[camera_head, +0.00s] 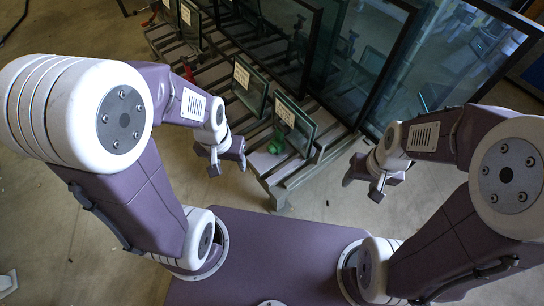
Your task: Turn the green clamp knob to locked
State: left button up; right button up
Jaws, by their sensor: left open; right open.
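The green clamp knob (276,144) sits low at the near end of the slatted rack, beside a small glass pane with a paper label. It is small here, and its turned position cannot be made out. My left gripper (229,168) is to the left of the knob, open and apart from it. My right gripper (362,186) is to the right of the rack, open and empty, further from the knob.
Small labelled glass panes (294,122) and (250,86) stand upright on the slatted rack (290,178). Large dark-framed glass sheets (350,60) stand behind them. A red clamp part (189,73) shows further back. The floor (80,220) at left is mostly clear.

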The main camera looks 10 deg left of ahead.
aim_at(271, 148)
jog(key=i+j+z, duration=0.1)
jog(key=j+z, duration=1.35)
jog(key=k+j+z, duration=0.15)
jog(key=j+z, duration=0.3)
jog(key=k+j+z, duration=0.25)
jog(key=j+z, duration=0.25)
jog(key=k+j+z, duration=0.25)
jog(key=j+z, duration=0.2)
jog(key=k+j+z, duration=0.2)
jog(key=j+z, duration=0.25)
jog(key=k+j+z, duration=0.25)
jog(key=z, duration=0.25)
jog(key=j, duration=0.1)
